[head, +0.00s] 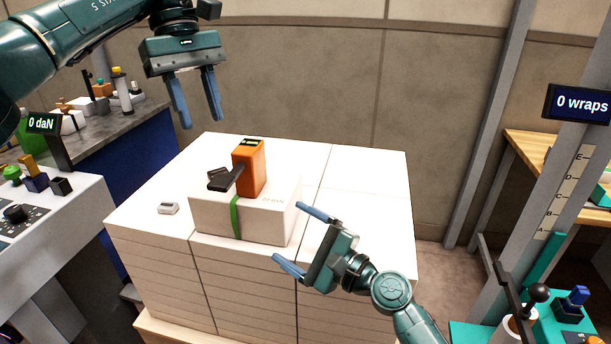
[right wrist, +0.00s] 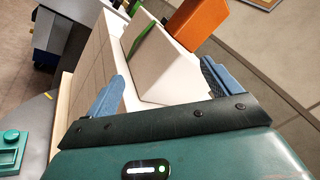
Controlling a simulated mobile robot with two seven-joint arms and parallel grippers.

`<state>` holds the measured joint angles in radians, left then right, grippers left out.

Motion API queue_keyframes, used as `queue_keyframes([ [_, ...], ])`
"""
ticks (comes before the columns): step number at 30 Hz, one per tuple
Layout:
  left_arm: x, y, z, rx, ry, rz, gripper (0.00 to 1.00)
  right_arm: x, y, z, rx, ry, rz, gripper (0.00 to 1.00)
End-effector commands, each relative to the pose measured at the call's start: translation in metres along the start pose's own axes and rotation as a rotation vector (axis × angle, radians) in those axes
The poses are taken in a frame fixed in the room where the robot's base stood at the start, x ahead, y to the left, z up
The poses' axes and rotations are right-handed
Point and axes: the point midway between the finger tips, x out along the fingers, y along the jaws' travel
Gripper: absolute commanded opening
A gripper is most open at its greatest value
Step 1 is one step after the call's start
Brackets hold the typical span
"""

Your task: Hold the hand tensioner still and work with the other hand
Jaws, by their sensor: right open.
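The hand tensioner (head: 250,168) is an orange block with a black lever (head: 226,179). It stands upright on a white ream box (head: 262,218), with a green strap (head: 235,218) running down the box's front. The orange body also shows at the top of the right wrist view (right wrist: 198,20). My left gripper (head: 198,112) is open and empty, above and to the left of the tensioner, clear of it. My right gripper (head: 288,232) is open beside the box's right front corner. In the right wrist view the box (right wrist: 160,68) appears between the fingers; I cannot tell whether they touch it.
The box sits on a large stack of white reams (head: 350,185). A small grey piece (head: 168,208) lies on the stack's left. A control desk (head: 60,220) with a "0 daN" display (head: 42,123) stands left. A "0 wraps" display (head: 581,103) hangs on a post at right.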

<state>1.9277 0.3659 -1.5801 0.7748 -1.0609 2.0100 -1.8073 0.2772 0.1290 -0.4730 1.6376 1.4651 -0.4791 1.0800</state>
Motion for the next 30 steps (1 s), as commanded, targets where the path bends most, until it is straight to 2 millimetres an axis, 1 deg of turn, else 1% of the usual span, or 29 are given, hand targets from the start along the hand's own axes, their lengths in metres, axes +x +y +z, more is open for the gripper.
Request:
queue_keyframes([
  [1,0.000,0.000,0.000,0.000,0.000,0.000,0.36,0.011,-0.008,0.004,0.059,-0.046,0.038,0.89],
  [3,0.000,0.000,0.000,0.000,0.000,0.000,0.36,0.022,-0.016,0.011,0.167,-0.108,0.099,0.89],
  [6,0.000,0.000,0.000,0.000,0.000,0.000,0.36,0.034,-0.034,0.019,0.318,-0.173,0.183,0.89],
  [8,0.000,0.000,0.000,0.000,0.000,0.000,0.36,0.039,-0.047,0.022,0.407,-0.202,0.230,0.89],
  [11,0.000,0.000,0.000,0.000,0.000,0.000,0.36,0.043,-0.076,0.026,0.552,-0.233,0.299,0.89],
  [12,0.000,0.000,0.000,0.000,0.000,0.000,0.36,0.044,-0.089,0.027,0.607,-0.243,0.320,0.89],
  [15,0.000,0.000,0.000,0.000,0.000,0.000,0.36,0.044,-0.118,0.028,0.732,-0.253,0.366,0.89],
  [16,0.000,0.000,0.000,0.000,0.000,0.000,0.36,0.044,-0.121,0.025,0.767,-0.243,0.380,0.89],
  [18,0.000,0.000,0.000,0.000,0.000,0.000,0.36,0.044,-0.117,0.014,0.829,-0.206,0.409,0.89],
  [21,0.000,0.000,0.000,0.000,0.000,0.000,0.36,0.043,-0.113,0.002,0.879,-0.165,0.426,0.89],
  [24,0.000,0.000,0.000,0.000,0.000,0.000,0.36,0.043,-0.111,-0.005,0.907,-0.142,0.434,0.89],
  [26,0.000,0.000,0.000,0.000,0.000,0.000,0.36,0.044,-0.111,-0.007,0.915,-0.136,0.435,0.89],
  [30,0.000,0.000,0.000,0.000,0.000,0.000,0.36,0.057,-0.106,-0.002,0.918,-0.136,0.437,0.89],
])
